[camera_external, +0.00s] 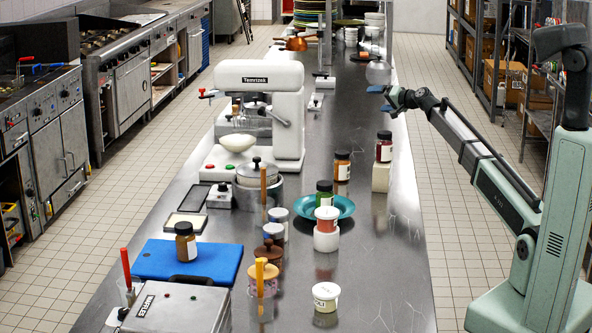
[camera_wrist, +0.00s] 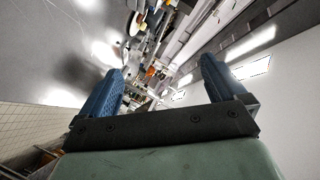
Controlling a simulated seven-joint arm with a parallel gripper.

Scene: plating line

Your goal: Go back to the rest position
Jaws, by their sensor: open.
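My gripper (camera_external: 383,99) is at the end of my raised arm, above the right edge of the steel counter in the external view. It points left and sits clear above the counter. In the wrist view its two blue fingers (camera_wrist: 162,88) stand wide apart with nothing between them. The wrist camera looks out over the room at a tilt, with the counter at upper left.
The counter (camera_external: 349,233) holds a dark red jar (camera_external: 384,152) on a white block, a brown jar (camera_external: 342,165), a teal plate (camera_external: 341,207), a blue board (camera_external: 160,262) and a white mixer (camera_external: 262,85). A glass flask (camera_external: 378,72) stands behind my gripper. Shelving (camera_external: 500,70) is at right.

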